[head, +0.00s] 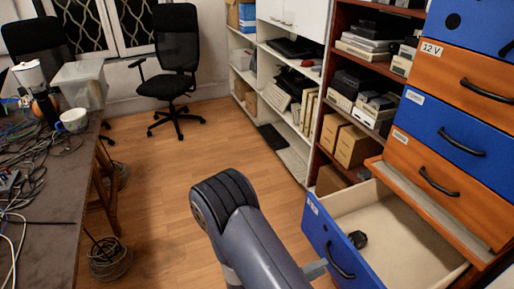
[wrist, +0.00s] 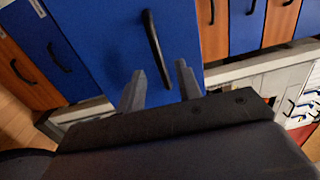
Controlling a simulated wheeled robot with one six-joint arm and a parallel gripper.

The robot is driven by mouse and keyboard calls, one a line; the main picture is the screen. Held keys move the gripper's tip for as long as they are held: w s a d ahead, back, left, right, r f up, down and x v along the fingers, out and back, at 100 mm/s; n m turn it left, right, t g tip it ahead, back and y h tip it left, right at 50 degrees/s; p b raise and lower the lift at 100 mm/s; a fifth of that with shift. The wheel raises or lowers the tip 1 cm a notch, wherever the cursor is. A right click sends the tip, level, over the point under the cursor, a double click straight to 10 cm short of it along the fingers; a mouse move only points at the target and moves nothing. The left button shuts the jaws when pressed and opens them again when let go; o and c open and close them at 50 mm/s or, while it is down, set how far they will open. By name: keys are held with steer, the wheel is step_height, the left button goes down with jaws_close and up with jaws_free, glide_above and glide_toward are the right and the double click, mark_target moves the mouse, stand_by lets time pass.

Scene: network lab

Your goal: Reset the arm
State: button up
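My arm (head: 235,225) reaches from the bottom of the head view toward the open blue drawer (head: 325,240). In the wrist view my gripper (wrist: 160,68) has two grey fingers standing apart. A blue drawer front with a black handle (wrist: 152,40) lies before them. The handle's lower end appears between the fingers, with no visible grip on it. In the head view only a small grey part near the drawer front shows; the fingertips cannot be made out clearly. The open drawer holds a small dark object (head: 357,239).
The drawer cabinet (head: 440,130) has blue and orange fronts on the right. Shelves (head: 290,110) with boxes and devices stand behind. A cluttered table (head: 50,190) with cables and a cup (head: 73,120) is on the left. An office chair (head: 175,60) stands at the back. The middle floor is clear.

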mark_target(333, 263)
steer(key=shift+x, duration=2.7)
